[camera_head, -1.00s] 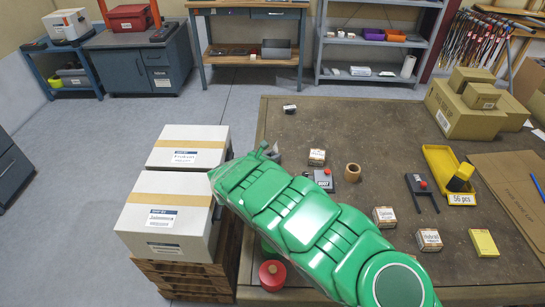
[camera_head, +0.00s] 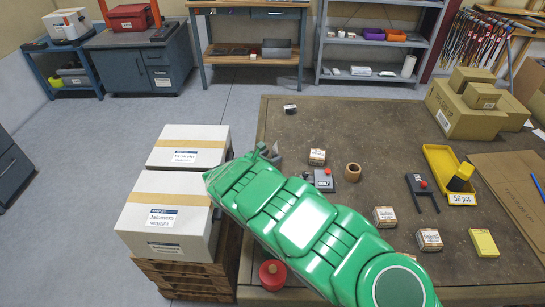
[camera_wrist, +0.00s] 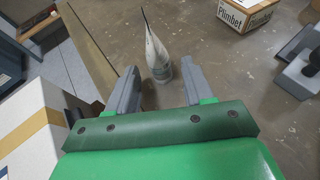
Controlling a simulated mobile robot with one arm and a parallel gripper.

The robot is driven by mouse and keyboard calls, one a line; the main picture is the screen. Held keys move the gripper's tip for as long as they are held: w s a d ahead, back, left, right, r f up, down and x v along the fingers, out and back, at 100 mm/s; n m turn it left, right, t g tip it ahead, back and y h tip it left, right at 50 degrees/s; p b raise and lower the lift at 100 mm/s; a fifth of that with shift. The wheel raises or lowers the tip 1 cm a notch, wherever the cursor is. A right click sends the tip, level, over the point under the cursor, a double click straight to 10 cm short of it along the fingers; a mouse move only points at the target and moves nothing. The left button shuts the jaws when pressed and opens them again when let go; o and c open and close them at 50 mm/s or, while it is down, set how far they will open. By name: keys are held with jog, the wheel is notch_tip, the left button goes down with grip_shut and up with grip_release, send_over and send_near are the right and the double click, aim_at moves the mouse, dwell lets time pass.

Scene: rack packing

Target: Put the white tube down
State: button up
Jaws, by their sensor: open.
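The white tube (camera_wrist: 160,58) is on the brown table in the wrist view. It appears to stand upright, with its narrow flat end up. My gripper (camera_wrist: 158,82) is open, its two grey fingers apart on either side of the tube's lower end in the picture. Neither finger appears to touch the tube, and a gap shows on both sides. In the head view my gripper (camera_head: 269,152) is at the table's left edge, mostly behind my green arm. I cannot make out the tube there.
A small labelled box (camera_head: 317,157) and a dark device with a red knob (camera_head: 323,180) are right of my gripper. White cartons (camera_head: 172,216) stand on a pallet to the left. The table's far middle (camera_head: 350,125) is clear.

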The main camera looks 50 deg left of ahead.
jog(key=v, duration=1)
jog(key=shift+s, duration=0.15)
